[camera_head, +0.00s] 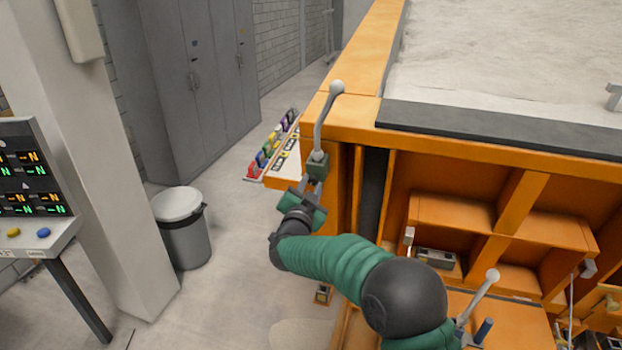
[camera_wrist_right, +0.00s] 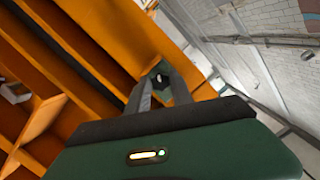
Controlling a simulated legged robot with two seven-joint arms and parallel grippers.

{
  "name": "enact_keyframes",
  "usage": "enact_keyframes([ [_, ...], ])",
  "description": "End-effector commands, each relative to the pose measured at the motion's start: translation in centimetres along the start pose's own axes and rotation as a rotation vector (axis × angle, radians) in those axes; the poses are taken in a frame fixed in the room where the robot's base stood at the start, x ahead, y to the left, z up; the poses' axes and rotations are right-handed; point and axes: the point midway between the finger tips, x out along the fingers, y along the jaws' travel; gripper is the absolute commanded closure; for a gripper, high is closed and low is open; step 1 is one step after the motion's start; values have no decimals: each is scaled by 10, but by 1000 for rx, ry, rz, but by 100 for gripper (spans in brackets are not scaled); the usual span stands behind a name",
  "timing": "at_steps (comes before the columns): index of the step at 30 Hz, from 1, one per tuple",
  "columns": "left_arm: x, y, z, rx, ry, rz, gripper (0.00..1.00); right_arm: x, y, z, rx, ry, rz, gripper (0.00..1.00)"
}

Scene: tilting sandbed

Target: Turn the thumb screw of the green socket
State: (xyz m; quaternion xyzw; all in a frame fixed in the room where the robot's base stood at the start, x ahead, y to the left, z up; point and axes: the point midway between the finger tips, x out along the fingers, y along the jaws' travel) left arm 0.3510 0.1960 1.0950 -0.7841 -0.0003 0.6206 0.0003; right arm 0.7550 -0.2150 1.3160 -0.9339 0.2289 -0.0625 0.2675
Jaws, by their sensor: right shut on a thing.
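The green socket (camera_head: 317,165) sits at the orange sandbed's near left corner, with a grey lever (camera_head: 321,125) rising from it to a pale ball knob (camera_head: 337,87). My right gripper (camera_head: 311,184) reaches up to the socket from below, its fingers closed at the socket's lower side. In the right wrist view the fingertips (camera_wrist_right: 160,78) meet at the green socket (camera_wrist_right: 178,88), beside an orange wall. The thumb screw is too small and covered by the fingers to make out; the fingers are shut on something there. My left gripper is not in view.
The orange sandbed frame (camera_head: 345,50) stands close beside my right arm. A rack of coloured pieces (camera_head: 272,142) is behind the socket. A second lever (camera_head: 478,297) stands at lower right.

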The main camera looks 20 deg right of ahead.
Motion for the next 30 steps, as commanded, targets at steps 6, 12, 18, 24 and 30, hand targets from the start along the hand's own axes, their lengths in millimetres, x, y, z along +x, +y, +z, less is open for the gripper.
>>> enact_keyframes([
  [6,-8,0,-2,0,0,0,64,-2,3,11,-64,-23,17,100],
  [12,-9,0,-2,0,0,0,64,-2,4,12,-79,-23,21,100],
  [18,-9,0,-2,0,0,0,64,-2,4,12,-79,-23,22,100],
  [24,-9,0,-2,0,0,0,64,-2,4,11,-78,-20,22,60],
  [30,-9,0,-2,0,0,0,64,-2,3,6,-76,-11,19,54],
])
